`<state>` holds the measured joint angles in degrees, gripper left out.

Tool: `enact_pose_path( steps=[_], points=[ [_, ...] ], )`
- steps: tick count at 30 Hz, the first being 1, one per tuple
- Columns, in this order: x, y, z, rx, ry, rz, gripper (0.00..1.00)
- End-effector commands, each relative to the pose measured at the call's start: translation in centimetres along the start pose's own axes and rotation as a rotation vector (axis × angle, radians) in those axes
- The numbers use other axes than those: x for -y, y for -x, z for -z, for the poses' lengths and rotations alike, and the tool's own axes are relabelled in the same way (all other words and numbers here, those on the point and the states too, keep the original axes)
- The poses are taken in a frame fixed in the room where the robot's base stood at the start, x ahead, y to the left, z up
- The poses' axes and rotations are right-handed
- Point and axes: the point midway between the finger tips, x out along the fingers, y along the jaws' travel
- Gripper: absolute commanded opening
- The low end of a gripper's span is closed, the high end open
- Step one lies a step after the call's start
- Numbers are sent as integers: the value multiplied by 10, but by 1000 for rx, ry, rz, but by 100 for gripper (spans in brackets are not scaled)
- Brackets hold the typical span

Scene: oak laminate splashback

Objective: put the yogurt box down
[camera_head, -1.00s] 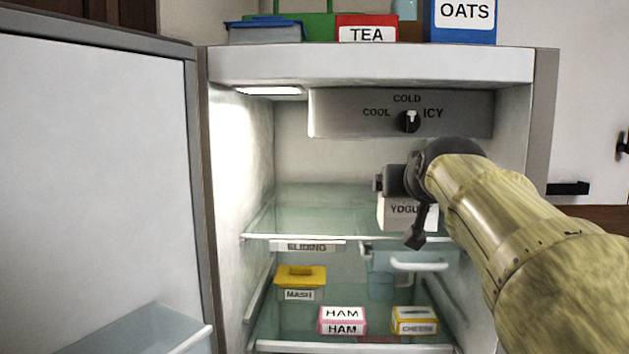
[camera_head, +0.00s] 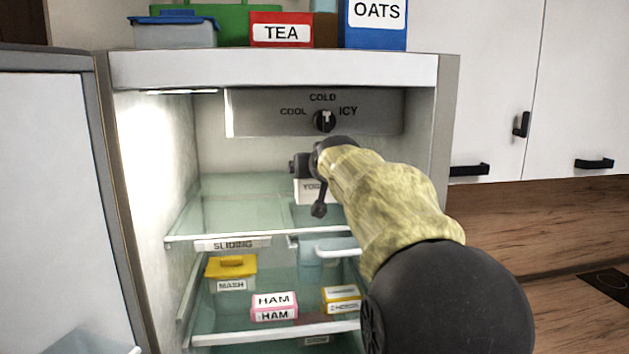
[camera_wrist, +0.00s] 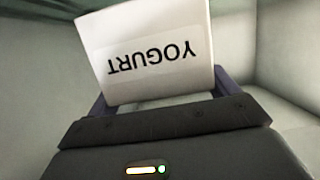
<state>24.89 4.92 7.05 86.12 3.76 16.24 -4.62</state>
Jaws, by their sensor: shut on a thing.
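The yogurt box (camera_head: 312,194) is white with a dark YOGURT label. It is inside the open fridge, over the top glass shelf (camera_head: 240,213), partly hidden by my gripper (camera_head: 318,180). In the wrist view the yogurt box (camera_wrist: 150,50) sits between the two fingers of my gripper (camera_wrist: 160,92), its label upside down. My gripper is shut on it. I cannot tell whether the box touches the shelf.
Below are a yellow-lidded MASH box (camera_head: 231,271), a pink HAM box (camera_head: 274,306) and a yellow CHEESE box (camera_head: 341,299). The fridge door (camera_head: 60,200) stands open at left. The top shelf's left part is bare.

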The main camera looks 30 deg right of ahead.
Motion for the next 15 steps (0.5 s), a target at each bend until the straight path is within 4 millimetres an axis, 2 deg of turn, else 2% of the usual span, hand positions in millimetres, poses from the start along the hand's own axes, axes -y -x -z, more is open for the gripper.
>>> enact_pose_path(
  steps=[9, 15],
  points=[
    [2, -8, -29, -1, 0, 4, 53],
    [4, -9, -32, -3, 1, 6, 53]
  ],
)
